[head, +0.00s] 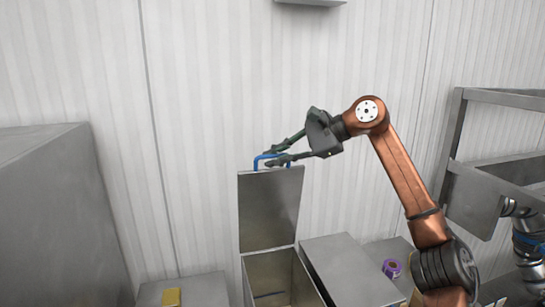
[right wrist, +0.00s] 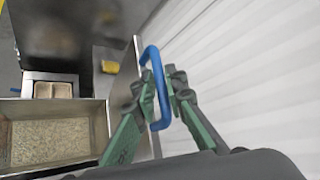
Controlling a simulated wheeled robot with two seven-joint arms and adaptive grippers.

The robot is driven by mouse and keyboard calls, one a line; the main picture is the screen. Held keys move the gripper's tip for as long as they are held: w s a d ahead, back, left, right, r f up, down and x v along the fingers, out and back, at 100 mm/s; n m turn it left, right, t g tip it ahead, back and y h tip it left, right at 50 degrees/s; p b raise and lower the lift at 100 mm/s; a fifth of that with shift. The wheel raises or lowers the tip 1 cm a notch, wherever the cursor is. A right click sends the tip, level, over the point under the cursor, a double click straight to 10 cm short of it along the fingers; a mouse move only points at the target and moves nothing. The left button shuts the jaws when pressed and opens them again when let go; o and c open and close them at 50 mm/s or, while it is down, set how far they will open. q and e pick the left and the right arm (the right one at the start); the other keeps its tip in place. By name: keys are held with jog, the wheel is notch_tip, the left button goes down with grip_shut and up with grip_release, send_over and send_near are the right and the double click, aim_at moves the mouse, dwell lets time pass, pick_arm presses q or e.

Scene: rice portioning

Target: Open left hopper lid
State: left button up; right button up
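The left hopper's grey metal lid (head: 270,208) stands raised, close to upright, at the back of the open hopper box (head: 255,275). A blue handle (head: 258,160) is at the lid's top edge. My right gripper (head: 268,158) is at this handle, coming from the right. In the right wrist view the blue handle (right wrist: 154,58) passes between the two fingertips (right wrist: 158,88), which appear to close on it from both sides. The open box with grainy, pale contents (right wrist: 50,145) shows at lower left there. My left gripper is not in view.
A second hopper with a shut lid (head: 350,270) stands just right of the open one. A purple roll (head: 391,268) lies further right. A yellow object (head: 171,297) sits at lower left. A large grey cabinet (head: 55,215) fills the left side; a metal rack (head: 475,190) stands right.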

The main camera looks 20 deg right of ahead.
jog(key=o, duration=0.3)
jog(key=shift+w, duration=0.1)
jog(key=shift+o, duration=0.2)
jog(key=shift+r, duration=0.1)
jog(key=shift+s+d+r, duration=0.25)
jog(key=shift+s, duration=0.05)
jog(key=v, duration=1.1)
jog(key=shift+s+d, duration=0.15)
jog(key=shift+f, duration=0.1)
